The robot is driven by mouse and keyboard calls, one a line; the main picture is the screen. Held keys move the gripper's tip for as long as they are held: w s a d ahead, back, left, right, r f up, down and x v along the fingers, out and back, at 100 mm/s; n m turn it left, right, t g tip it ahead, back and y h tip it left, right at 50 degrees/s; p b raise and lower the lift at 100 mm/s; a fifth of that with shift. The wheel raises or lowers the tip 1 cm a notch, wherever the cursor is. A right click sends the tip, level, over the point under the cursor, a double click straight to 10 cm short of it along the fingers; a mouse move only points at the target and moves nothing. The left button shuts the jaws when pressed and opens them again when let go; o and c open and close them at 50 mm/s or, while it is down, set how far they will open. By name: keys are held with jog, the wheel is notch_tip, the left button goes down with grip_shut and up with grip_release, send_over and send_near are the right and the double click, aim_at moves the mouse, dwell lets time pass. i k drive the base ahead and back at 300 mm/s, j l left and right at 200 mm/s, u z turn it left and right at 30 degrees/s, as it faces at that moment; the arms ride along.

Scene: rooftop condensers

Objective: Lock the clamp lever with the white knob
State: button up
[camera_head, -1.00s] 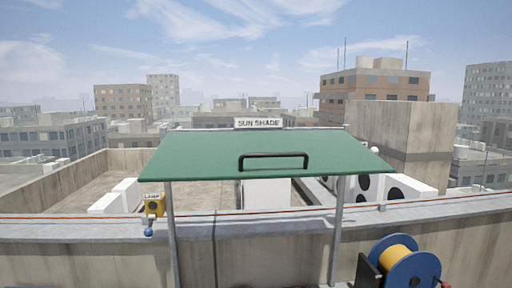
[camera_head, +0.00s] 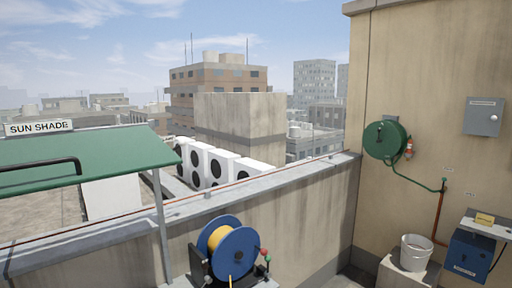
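No clamp lever with a white knob can be made out with certainty now. A blue cable reel (camera_head: 231,252) with a yellow core stands low in the middle, in front of the parapet. A red knob (camera_head: 264,252) and a green knob (camera_head: 268,259) show at its right side. A small pale round shape (camera_head: 208,280) sits at its lower left, too small to identify. My gripper is not in view.
A green sun shade (camera_head: 85,158) on a post (camera_head: 162,215) stands at left. The parapet (camera_head: 300,195) runs to the right wall. There hang a green hose reel (camera_head: 385,140) and grey box (camera_head: 483,117), above a white bucket (camera_head: 415,252) and blue box (camera_head: 471,254).

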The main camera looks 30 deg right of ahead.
aim_at(182, 143)
jog(key=i+j+z, duration=0.15)
jog(key=i+j, duration=0.2)
jog(key=i+j+z, duration=0.15)
jog(key=i+j, duration=0.15)
jog(key=j, duration=0.3)
